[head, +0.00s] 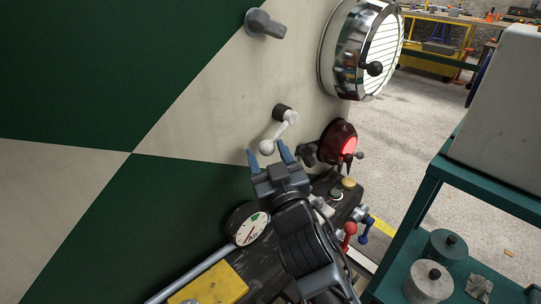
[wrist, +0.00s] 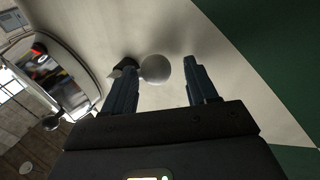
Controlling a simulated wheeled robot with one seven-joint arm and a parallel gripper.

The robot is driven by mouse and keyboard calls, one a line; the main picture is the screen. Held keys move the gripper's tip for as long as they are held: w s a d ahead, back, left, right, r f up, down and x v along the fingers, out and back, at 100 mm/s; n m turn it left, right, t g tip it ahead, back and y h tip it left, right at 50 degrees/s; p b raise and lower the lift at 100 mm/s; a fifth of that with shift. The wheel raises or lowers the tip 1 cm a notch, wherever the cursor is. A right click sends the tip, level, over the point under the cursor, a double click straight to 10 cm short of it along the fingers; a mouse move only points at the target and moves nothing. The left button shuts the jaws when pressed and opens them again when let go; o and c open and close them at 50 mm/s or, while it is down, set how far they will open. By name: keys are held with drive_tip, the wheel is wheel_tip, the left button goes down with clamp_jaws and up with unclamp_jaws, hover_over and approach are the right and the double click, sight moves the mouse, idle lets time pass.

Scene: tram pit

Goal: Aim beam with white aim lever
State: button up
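The white aim lever (head: 279,133) is a short white arm with a ball knob on a dark pivot. It is mounted on the cream part of the tram wall, and its knob hangs to the lower left. My gripper (head: 268,157) is open just below the knob, its two blue fingers pointing up at it. In the wrist view the white knob (wrist: 155,69) shows beyond and between the open fingers of my gripper (wrist: 162,82), nearer the left finger. I cannot tell whether they touch. The round chrome headlamp (head: 366,50) with a ribbed face and black knob is at the upper right.
A grey lever (head: 265,23) sits higher on the wall. A red lamp (head: 339,141) with a dark handle is right of my gripper. Below are a gauge (head: 248,226), a yellow block (head: 212,286), and red (head: 348,232) and blue levers. A teal cart (head: 433,196) stands at right.

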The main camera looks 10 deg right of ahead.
drive_tip(key=shift+o, duration=0.4)
drive_tip(key=shift+w+r, duration=0.15)
drive_tip(key=shift+d, duration=0.1)
drive_tip(key=shift+s+d+f, duration=0.1)
drive_tip(key=shift+s+f, duration=0.1)
drive_tip(key=shift+s, duration=0.25)
drive_tip(key=r+b+v, duration=0.1)
drive_tip(key=v, duration=0.5)
drive_tip(key=shift+s+f, duration=0.45)
drive_tip(key=shift+s, duration=0.05)
